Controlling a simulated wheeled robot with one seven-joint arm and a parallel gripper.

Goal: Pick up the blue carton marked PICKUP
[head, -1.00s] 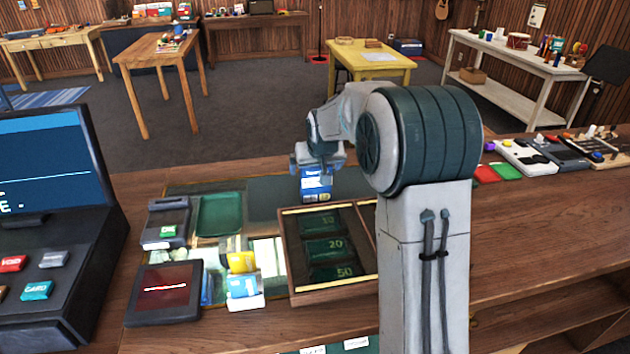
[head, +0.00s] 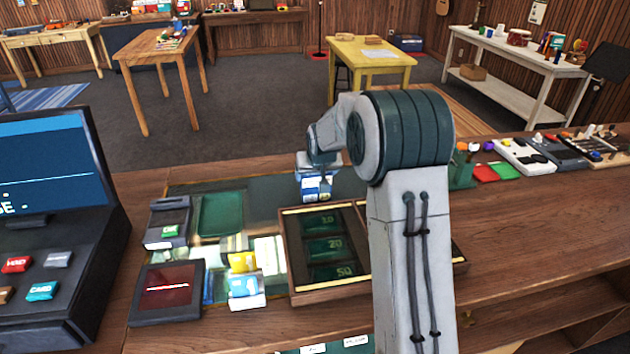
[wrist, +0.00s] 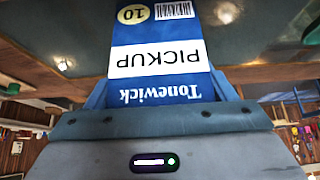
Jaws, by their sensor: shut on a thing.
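The blue carton (head: 316,187) is at the far edge of the glass counter panel, partly hidden by my gripper in the head view. In the wrist view the blue carton (wrist: 158,62) fills the upper middle, its white band reading PICKUP upside down, with the name Tonewick, a yellow disc marked 10 and a barcode. My gripper (head: 316,172) is shut on the carton from above; its two fingers also show along the carton's sides in the wrist view (wrist: 160,92). I cannot tell whether the carton's base touches the counter.
A wooden cash tray (head: 290,262) stands just nearer than the carton. A register (head: 50,240) stands far left. Several pedals (head: 520,156) line the right.

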